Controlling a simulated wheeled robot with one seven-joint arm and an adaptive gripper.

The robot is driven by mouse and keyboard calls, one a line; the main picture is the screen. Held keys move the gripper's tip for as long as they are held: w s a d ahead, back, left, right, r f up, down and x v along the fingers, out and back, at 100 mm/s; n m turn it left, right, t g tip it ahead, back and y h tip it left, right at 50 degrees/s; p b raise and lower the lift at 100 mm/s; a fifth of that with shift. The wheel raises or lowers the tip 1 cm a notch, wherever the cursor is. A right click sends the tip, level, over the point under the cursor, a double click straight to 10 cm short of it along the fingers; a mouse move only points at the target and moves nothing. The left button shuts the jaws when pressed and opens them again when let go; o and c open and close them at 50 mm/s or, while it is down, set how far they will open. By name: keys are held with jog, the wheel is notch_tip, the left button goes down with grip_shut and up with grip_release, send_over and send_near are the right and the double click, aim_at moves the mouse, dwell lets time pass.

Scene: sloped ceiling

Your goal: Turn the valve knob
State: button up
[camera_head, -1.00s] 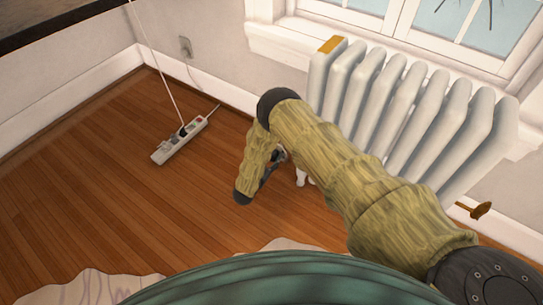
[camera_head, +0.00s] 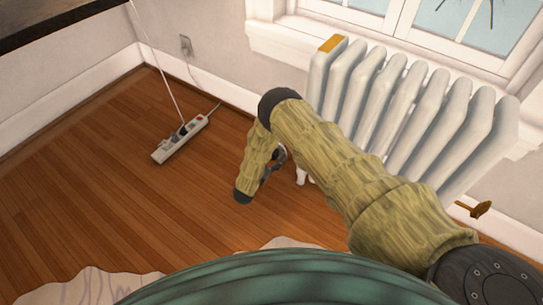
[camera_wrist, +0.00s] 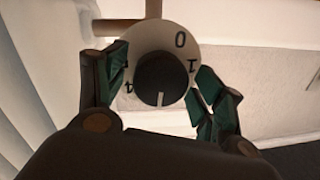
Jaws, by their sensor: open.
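The valve knob (camera_wrist: 160,79) fills the middle of the wrist view. It has a dark round centre with a white mark pointing down, on a white dial (camera_wrist: 178,42) that shows 0, 1 and 4. My gripper (camera_wrist: 163,68) is open, with one green-padded finger on each side of the knob. The left finger overlaps the dial's edge; I cannot tell whether either finger touches it. In the head view, only a dark part of my gripper (camera_head: 274,162) shows beside the forearm. The knob is not visible there.
A white radiator (camera_head: 400,100) stands under the window, right of my gripper. A brass fitting (camera_head: 479,209) sticks out at its right end. A power strip (camera_head: 180,139) with cords lies on the wooden floor to the left. A pale rug (camera_head: 85,285) lies in front.

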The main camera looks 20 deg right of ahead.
jog(key=v, duration=1.2)
jog(key=shift+d, duration=0.1)
dwell(0.4)
jog(key=s+d+f+n+g+y, duration=0.1)
jog(key=s+d+n+g+y, duration=0.15)
jog(key=s+n+y, duration=0.4)
jog(key=s+d+f+n+g+y, duration=0.1)
jog(key=s+d+n+g+y, duration=0.2)
jog(key=s, duration=0.6)
jog(key=s+d+r+n+g+y, duration=0.1)
jog(key=s+r+g+y, duration=0.2)
jog(key=s, duration=1)
jog(key=s+d+r+n+g, duration=0.15)
jog(key=s+r+g, duration=0.35)
jog(key=s, duration=0.7)
notch_tip(320, 180, up, 33)
jog(key=t+p, duration=0.1)
jog(key=p, duration=3.1)
jog(key=shift+p, duration=0.35)
jog(key=shift+w+r+t, duration=0.15)
jog(key=shift+t, duration=0.1)
